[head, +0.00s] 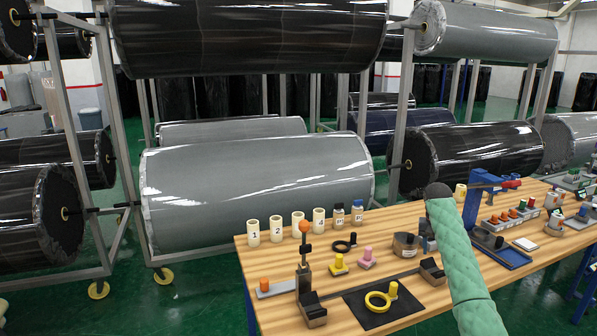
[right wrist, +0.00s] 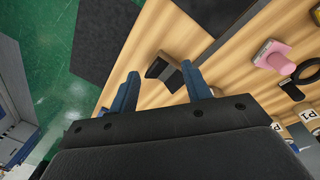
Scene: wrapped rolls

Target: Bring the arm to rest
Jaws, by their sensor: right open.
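My right arm, in a green quilted sleeve (head: 462,262), reaches over the right half of the wooden workbench (head: 345,252) in the head view. Its dark end (head: 437,191) is above the bench. In the head view the sleeve hides most of the right gripper. In the right wrist view my right gripper (right wrist: 160,70) shows two blue fingers spread apart, with nothing held between them. A black block-like holder on the bench shows beyond the fingertips; I cannot tell the exact gap. My left gripper is not in view.
A yellow ring (head: 377,302) lies on a black mat. A pink piece (head: 366,259), numbered cups (head: 254,232) and an orange-topped post (head: 305,262) stand left of my arm. A blue press-like stand (head: 474,205) is close on the right. Racks of wrapped rolls (head: 255,190) stand behind.

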